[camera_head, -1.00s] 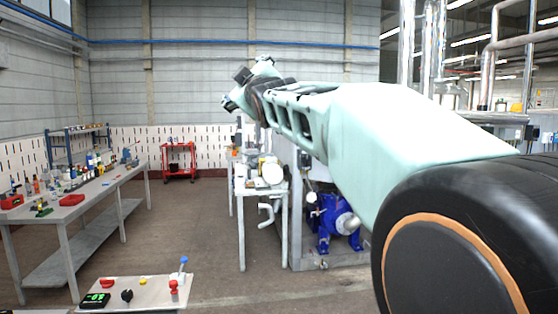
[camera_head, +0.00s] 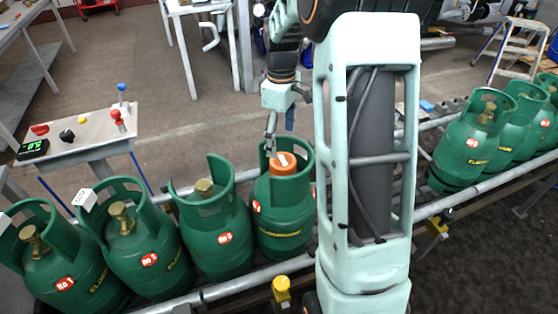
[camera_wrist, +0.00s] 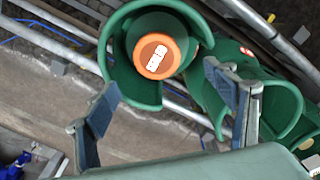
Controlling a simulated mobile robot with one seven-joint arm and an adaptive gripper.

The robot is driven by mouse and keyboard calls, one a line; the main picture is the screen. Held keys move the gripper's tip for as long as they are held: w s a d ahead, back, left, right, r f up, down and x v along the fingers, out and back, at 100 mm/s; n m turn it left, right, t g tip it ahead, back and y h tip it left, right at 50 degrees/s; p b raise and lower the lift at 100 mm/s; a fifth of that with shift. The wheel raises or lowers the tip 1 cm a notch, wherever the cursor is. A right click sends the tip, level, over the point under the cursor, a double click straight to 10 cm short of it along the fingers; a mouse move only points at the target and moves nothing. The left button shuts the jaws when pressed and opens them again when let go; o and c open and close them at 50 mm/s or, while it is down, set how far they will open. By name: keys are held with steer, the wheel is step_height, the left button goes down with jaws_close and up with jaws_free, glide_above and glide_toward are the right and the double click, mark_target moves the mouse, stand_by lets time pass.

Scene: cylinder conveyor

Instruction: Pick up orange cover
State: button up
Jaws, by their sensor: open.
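The orange cover (camera_head: 283,163) sits on top of a green gas cylinder (camera_head: 284,215), inside its collar, with a white label on it. In the wrist view the orange cover (camera_wrist: 156,56) lies beyond the fingertips, inside the round green collar (camera_wrist: 124,72). My gripper (camera_head: 279,138) is above the cover, pointing down, slightly to its left. In the wrist view my gripper (camera_wrist: 168,95) has its two fingers wide apart with nothing between them. The fingers are apart from the cover. My arm hides what stands just right of this cylinder.
Several green cylinders with brass valves, such as one labelled No 3 (camera_head: 216,228), stand left on the conveyor (camera_head: 220,287). More cylinders (camera_head: 468,143) stand at right. A control panel (camera_head: 80,133) is at left, and a stepladder (camera_head: 520,45) stands back right.

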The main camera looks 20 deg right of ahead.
mark_target(283, 160)
steer(key=f, duration=0.6)
steer(key=f+b, duration=0.1)
steer(key=f, duration=0.2)
steer(key=shift+d+f, duration=0.3)
steer(key=c, duration=1.2)
